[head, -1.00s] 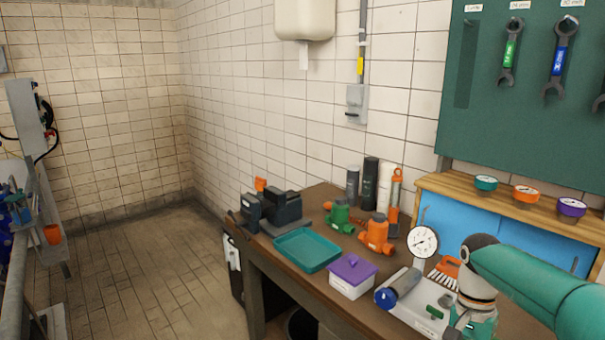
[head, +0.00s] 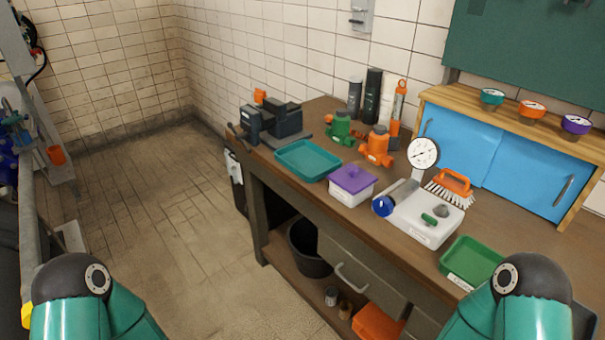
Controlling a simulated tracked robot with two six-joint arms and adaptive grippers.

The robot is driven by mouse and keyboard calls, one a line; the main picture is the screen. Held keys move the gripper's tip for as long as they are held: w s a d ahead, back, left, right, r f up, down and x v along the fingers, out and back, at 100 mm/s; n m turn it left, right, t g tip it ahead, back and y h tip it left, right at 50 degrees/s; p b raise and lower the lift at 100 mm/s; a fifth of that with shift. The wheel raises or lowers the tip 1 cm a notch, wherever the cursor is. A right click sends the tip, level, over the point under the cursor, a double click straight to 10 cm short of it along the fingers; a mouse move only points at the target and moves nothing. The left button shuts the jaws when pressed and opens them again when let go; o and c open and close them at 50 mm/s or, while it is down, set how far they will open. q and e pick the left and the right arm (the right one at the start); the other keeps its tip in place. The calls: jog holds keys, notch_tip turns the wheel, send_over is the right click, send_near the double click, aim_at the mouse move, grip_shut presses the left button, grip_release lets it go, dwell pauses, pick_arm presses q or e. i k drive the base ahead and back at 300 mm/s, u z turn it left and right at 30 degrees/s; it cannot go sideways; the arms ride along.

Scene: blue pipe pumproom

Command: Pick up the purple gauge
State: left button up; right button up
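The purple gauge (head: 576,125) stands on top of the wooden shelf cabinet at the far right of the head view. It is a small round gauge with a purple rim and a pale face. An orange gauge (head: 531,110) and a teal gauge (head: 492,97) stand to its left in the same row. Only green and dark upper parts of my two arms show at the bottom left and bottom right. Neither gripper is in view.
The wooden cabinet (head: 464,108) has blue sliding doors and stands on the brown workbench. On the bench are a green tray (head: 470,262), a white device with a dial (head: 424,153), an orange brush (head: 453,184), a purple-lidded box (head: 352,184) and a teal tray (head: 307,160). Floor at left is clear.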

aim_at(573, 126)
jog(key=u, duration=1.4)
jog(key=i, duration=0.1)
jog(key=z, duration=2.8)
